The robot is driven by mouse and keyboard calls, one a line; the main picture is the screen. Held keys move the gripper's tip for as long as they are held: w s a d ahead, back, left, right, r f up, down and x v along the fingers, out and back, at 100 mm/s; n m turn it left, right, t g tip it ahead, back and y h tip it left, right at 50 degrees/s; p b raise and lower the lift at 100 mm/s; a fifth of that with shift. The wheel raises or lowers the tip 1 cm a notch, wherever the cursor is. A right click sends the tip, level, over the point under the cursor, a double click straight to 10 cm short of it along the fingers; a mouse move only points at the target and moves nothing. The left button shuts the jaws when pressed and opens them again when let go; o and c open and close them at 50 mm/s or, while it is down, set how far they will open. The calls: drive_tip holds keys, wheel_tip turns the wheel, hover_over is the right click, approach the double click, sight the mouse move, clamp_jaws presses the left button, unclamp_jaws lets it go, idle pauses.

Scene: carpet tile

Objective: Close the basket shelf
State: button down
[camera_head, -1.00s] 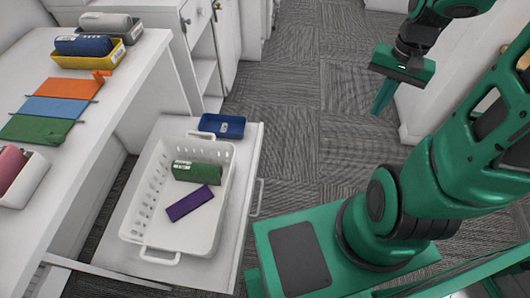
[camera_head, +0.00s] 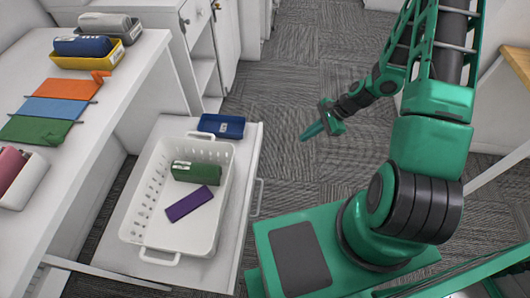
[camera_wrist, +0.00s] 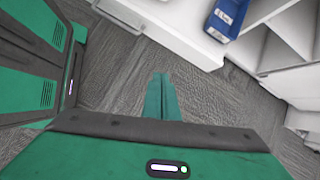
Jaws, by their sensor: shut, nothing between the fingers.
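The basket shelf (camera_head: 120,238) is a white drawer-like shelf pulled out from under the white desk at the left in the head view. A white basket (camera_head: 150,205) sits on it, holding a green case (camera_head: 196,172) and a purple item (camera_head: 193,203). A blue case (camera_head: 222,125) lies on the shelf behind the basket. The shelf's handle (camera_head: 257,197) is on its right front edge. My gripper (camera_head: 311,132) is shut and empty over the carpet, to the right of the shelf and apart from it. In the wrist view, the shut fingers (camera_wrist: 162,97) point towards the carpet.
The white desk (camera_head: 110,115) holds blue and grey cases in trays and orange, blue and green folders. White cabinets (camera_head: 205,50) stand at the back. Open carpet (camera_head: 290,85) lies right of the shelf. The wrist view shows a shelf corner with the blue case (camera_wrist: 226,17).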

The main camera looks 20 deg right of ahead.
drive_tip(key=w+a+f+m+t+y, duration=0.1)
drive_tip(key=w+a+f+m, duration=0.3)
drive_tip(key=a+f, duration=0.9)
drive_tip(key=shift+w+a+f+t+y, duration=0.3)
drive_tip(key=shift+w+a+f+y, duration=0.1)
drive_tip(key=shift+w+a, duration=0.35)
drive_tip(key=shift+a, duration=0.1)
